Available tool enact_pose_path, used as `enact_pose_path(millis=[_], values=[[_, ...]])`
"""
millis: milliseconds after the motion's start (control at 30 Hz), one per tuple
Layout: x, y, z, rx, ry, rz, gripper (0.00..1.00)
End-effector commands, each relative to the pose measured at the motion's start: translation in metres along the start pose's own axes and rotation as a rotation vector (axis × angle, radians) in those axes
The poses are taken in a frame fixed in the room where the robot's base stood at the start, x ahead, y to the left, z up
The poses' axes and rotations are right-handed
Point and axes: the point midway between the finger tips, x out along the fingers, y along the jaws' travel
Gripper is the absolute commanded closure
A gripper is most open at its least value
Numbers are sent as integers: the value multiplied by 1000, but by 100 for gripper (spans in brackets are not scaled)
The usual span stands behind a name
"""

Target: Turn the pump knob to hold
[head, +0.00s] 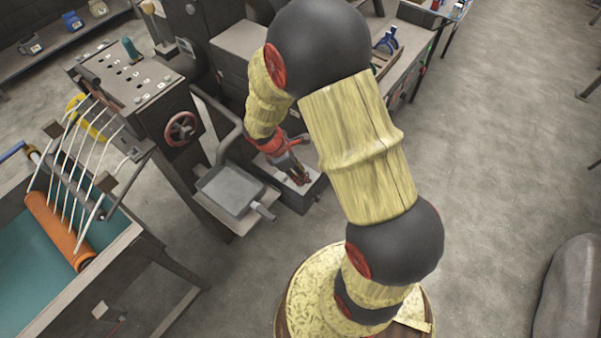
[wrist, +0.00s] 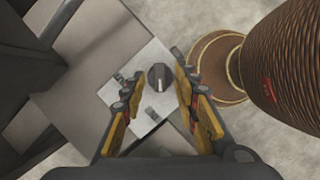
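The dark round knob (wrist: 159,77) has a pale pointer line and sits on a light plate (wrist: 150,55) with small dark labels around it. In the wrist view the pointer is roughly upright in the picture. My gripper (wrist: 150,68) is open, with one yellow and black finger on each side of the knob, apart from it. In the head view my gripper (head: 300,177) reaches down over a low grey box (head: 313,191) beside the machine. There the knob is hidden or too small to tell.
A grey tray (head: 230,190) stands left of the box. A red handwheel (head: 182,128) is on the control cabinet (head: 135,85). An orange roller (head: 58,230) lies over the teal tank (head: 25,255) at left. The floor at right is mostly clear.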

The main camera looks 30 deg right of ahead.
Motion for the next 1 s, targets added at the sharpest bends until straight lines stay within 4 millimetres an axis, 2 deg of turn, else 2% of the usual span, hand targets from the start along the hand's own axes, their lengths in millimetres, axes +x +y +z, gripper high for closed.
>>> enact_pose_path(millis=[167, 700, 1000], values=[[0, 0, 0, 0, 0, 0, 70], [0, 0, 0, 0, 0, 0, 100], [0, 0, 0, 1, 0, 0, 100]])
